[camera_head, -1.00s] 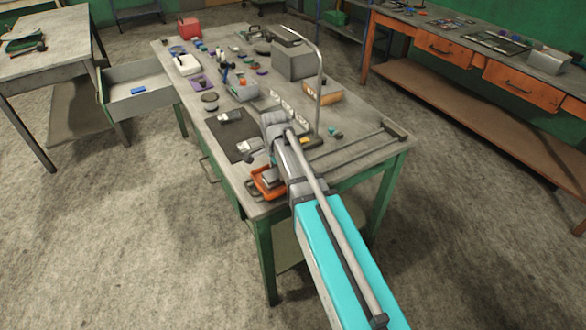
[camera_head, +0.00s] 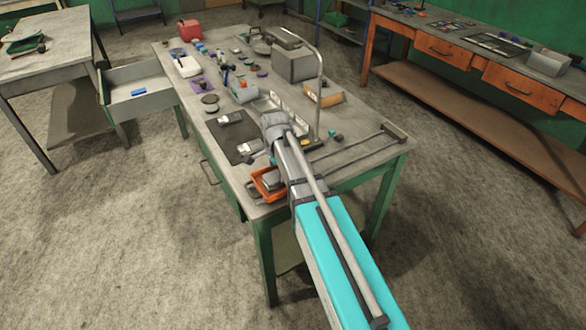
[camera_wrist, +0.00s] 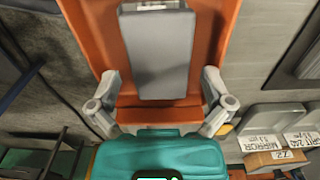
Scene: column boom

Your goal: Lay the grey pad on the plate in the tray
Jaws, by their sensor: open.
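The orange tray (camera_head: 258,190) sits at the near corner of the workbench, beside my arm. It also fills the middle of the wrist view (camera_wrist: 105,38). A flat grey slab (camera_wrist: 158,55), which looks like the grey pad, lies within the tray's outline, with a pale strip at its far end. It shows small in the head view (camera_head: 272,181). I cannot tell whether the plate is under it. My gripper (camera_wrist: 162,92) is open, with one finger on each side of the slab's near end and visible gaps. In the head view my arm hides the gripper's fingertips.
A dark mat (camera_head: 229,140) with small items lies left of my arm. A grey box (camera_head: 294,65), a thin curved post (camera_head: 320,85) and labelled compartments (camera_wrist: 270,120) stand near. Many small objects crowd the bench's far end. The bench's near right has free room.

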